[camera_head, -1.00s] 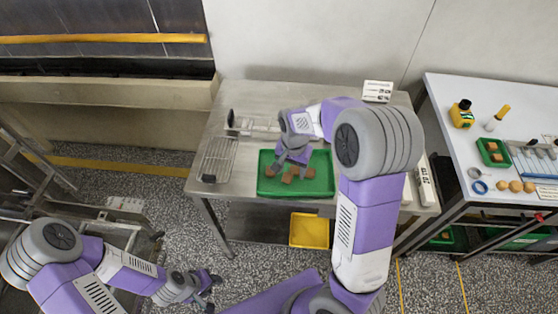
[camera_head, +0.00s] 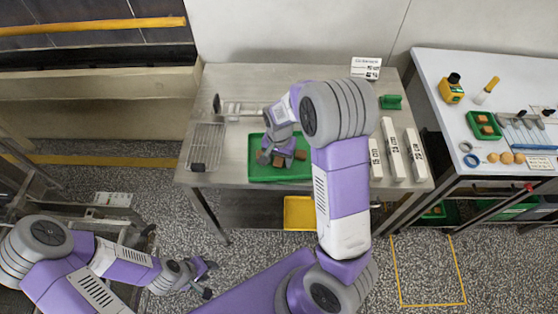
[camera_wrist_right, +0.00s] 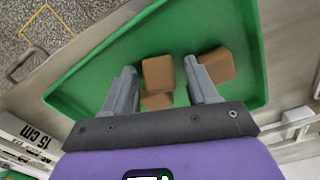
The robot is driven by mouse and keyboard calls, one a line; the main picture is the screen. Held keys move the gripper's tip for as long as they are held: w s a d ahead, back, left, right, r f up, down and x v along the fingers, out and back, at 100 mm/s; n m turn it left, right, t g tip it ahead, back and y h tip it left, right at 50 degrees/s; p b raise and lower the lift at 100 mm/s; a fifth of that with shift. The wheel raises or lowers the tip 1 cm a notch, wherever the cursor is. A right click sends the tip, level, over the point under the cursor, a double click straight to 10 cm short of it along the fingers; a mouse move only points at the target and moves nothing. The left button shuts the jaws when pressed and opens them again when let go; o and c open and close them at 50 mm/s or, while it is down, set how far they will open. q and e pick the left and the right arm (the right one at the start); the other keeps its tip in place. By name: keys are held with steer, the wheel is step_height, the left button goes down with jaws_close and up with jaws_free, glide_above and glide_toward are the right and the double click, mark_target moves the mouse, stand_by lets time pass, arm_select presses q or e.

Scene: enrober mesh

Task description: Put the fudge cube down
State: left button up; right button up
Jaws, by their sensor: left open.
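The green tray (camera_head: 275,175) lies on the steel table and holds brown fudge cubes. My right gripper (camera_head: 276,157) is low over the tray among them. In the right wrist view its two fingers (camera_wrist_right: 162,82) stand apart. One fudge cube (camera_wrist_right: 158,73) shows between the fingers with a gap on each side. A second cube (camera_wrist_right: 157,100) is partly hidden just below it, and a third cube (camera_wrist_right: 216,65) is beside the right finger. I cannot tell which cube was carried. My left gripper (camera_head: 207,280) is open and empty above the floor at lower left.
A wire rack (camera_head: 205,145) lies left of the tray. Long white labelled blocks (camera_head: 395,150) and a small green item (camera_head: 390,102) are to its right. A sign (camera_head: 366,68) stands at the back. A yellow bin (camera_head: 299,212) is below. The white table (camera_head: 440,125) holds tools.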

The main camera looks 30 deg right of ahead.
steer(key=c, duration=0.7)
steer(key=shift+r, duration=0.1)
